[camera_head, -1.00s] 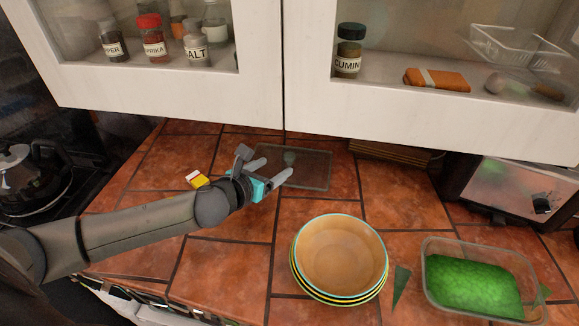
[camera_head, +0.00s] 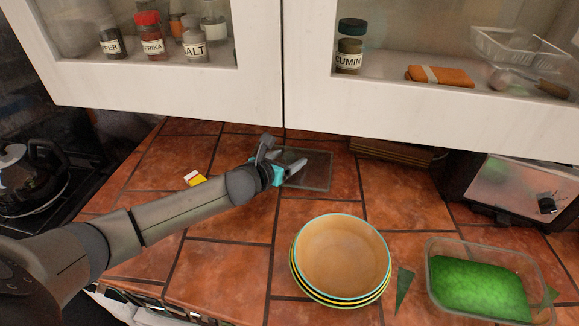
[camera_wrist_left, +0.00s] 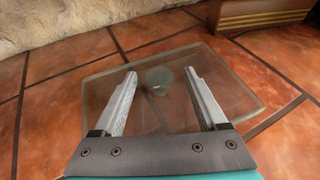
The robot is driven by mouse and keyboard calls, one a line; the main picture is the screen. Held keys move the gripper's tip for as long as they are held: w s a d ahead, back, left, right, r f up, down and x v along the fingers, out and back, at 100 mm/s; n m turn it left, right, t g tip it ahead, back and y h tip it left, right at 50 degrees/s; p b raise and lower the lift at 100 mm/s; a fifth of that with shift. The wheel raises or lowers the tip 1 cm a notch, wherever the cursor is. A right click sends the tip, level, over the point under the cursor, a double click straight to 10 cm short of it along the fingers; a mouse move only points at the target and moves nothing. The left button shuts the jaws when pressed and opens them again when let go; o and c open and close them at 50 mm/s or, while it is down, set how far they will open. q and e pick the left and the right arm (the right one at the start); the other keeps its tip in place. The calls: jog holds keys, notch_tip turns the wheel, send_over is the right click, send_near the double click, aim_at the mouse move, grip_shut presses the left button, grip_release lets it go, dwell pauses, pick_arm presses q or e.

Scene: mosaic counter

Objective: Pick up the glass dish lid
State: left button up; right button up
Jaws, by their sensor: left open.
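The glass dish lid (camera_head: 313,174) is a clear, rounded rectangle lying flat on the tiled counter, under the cabinets. In the left wrist view the lid (camera_wrist_left: 228,88) shows with a round greenish knob (camera_wrist_left: 159,78) near its middle. My left gripper (camera_head: 289,162) is over the lid's left part and hides some of it. In the left wrist view the left gripper (camera_wrist_left: 160,76) is open, with one finger on each side of the knob. I cannot tell whether the fingers touch the lid. My right gripper is not in view.
Stacked bowls (camera_head: 342,256) stand in front of the lid, and a glass dish with green contents (camera_head: 482,284) is at right. A small yellow-and-white packet (camera_head: 195,178) lies left. White cabinets (camera_head: 430,115) hang above; a toaster (camera_head: 510,190) is at right.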

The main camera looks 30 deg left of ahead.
pick_arm(q)
grip_shut()
dwell(0.6)
jog(key=shift+r, duration=0.1)
